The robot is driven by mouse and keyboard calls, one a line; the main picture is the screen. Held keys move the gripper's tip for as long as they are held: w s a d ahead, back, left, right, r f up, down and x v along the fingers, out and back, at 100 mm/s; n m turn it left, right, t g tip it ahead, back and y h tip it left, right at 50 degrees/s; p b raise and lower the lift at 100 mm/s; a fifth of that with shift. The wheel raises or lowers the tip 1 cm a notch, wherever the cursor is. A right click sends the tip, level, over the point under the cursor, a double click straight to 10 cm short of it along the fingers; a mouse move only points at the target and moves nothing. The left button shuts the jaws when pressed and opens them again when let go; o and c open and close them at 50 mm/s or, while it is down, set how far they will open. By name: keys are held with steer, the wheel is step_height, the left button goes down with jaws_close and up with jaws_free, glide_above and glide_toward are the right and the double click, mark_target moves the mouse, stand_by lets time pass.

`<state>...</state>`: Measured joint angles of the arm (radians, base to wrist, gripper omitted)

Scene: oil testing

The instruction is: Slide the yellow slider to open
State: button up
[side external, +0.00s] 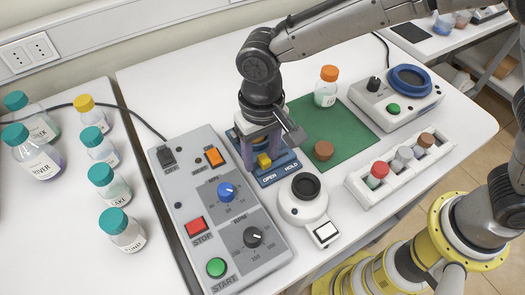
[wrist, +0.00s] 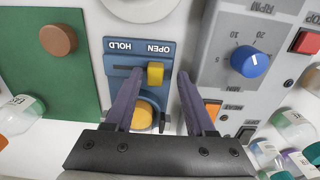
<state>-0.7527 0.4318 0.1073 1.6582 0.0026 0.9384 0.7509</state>
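The yellow slider (side external: 264,160) sits in a slot on the blue panel (side external: 283,170) marked OPEN and HOLD. In the wrist view the slider (wrist: 155,74) stands at the OPEN end of the slot, and the slot runs bare toward HOLD. My gripper (side external: 261,151) points down over the panel. In the wrist view my gripper (wrist: 160,76) is open, with its purple fingertips on either side of the slider and a gap on the right. Contact on the left cannot be told. An orange round cap (wrist: 145,113) shows between the fingers.
A grey control box (side external: 212,195) with knobs and buttons stands close on the left. A white round device (side external: 301,204) is in front. A green mat (side external: 345,137) with a brown cap (side external: 323,150) and an orange-capped bottle (side external: 327,87) lies to the right, near a bottle rack (side external: 400,172).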

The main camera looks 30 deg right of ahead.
mark_target(262, 159)
step_height(262, 159, up, 14)
stand_by(0.6)
steer(key=shift+d+f, duration=0.1)
steer(key=shift+d, duration=0.05)
steer(key=s+d+r+m+t, duration=0.1)
steer(key=d+r, duration=0.2)
steer(key=d, duration=0.3)
steer(key=d+r+m+t+y, duration=0.1)
steer(key=d+r, duration=0.2)
steer(key=d, duration=0.4)
steer(key=s+d+r+m+t, duration=0.1)
steer(key=d+r+m, duration=0.15)
steer(key=d, duration=0.35)
steer(key=s+d+f+t, duration=0.2)
steer(key=s+d, duration=0.8)
steer(key=s+d+f+n+h, duration=0.1)
steer(key=s+f+n, duration=0.3)
steer(key=f, duration=0.3)
steer(key=shift+s+d+f+t, duration=0.2)
steer(key=shift+d+f+t, duration=0.05)
steer(key=shift+f+t, duration=0.05)
